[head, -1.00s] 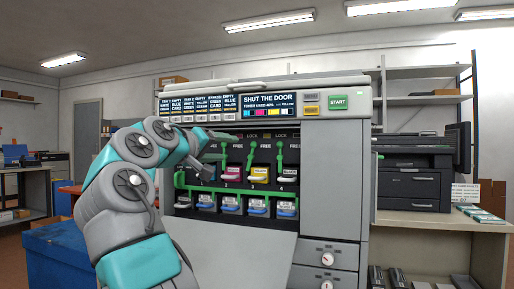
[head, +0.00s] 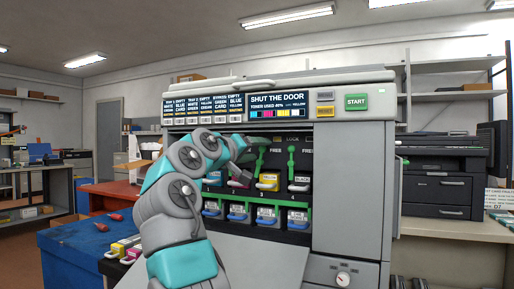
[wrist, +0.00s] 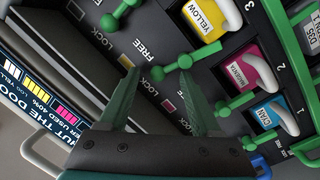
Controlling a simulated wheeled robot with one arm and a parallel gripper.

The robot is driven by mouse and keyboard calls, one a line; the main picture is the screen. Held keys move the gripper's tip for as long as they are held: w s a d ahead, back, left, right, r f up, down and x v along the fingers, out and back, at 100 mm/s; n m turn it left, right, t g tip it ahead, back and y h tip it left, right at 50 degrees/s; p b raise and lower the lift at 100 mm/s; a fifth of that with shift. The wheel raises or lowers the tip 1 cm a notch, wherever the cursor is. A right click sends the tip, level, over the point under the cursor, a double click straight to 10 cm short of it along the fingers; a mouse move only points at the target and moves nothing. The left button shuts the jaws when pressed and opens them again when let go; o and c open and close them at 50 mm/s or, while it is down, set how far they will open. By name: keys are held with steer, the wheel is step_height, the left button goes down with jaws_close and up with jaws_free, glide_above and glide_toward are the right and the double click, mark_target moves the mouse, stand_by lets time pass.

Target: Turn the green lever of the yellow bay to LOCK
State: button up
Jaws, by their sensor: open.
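The yellow cartridge (head: 267,181) sits in bay 3 of the printer, and in the wrist view (wrist: 203,20) it is at the top. Its green lever (head: 261,158) stands above it; in the wrist view the lever (wrist: 185,62) reaches toward the FREE and LOCK lettering, beside a small yellow square (wrist: 123,62). My gripper (wrist: 160,80) is open and empty. The lever's round end appears between its fingertips in that view, but I cannot tell whether they are at the same depth or touching.
Magenta (wrist: 245,70) and cyan (wrist: 266,115) cartridges and their levers are close by on the right. A black cartridge (head: 300,181) is in bay 4. The display panel (head: 289,105) overhangs the bays. A blue table (head: 85,245) stands left of the printer.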

steer(key=shift+w, duration=0.15)
steer(key=shift+c, duration=0.3)
jaws_close()
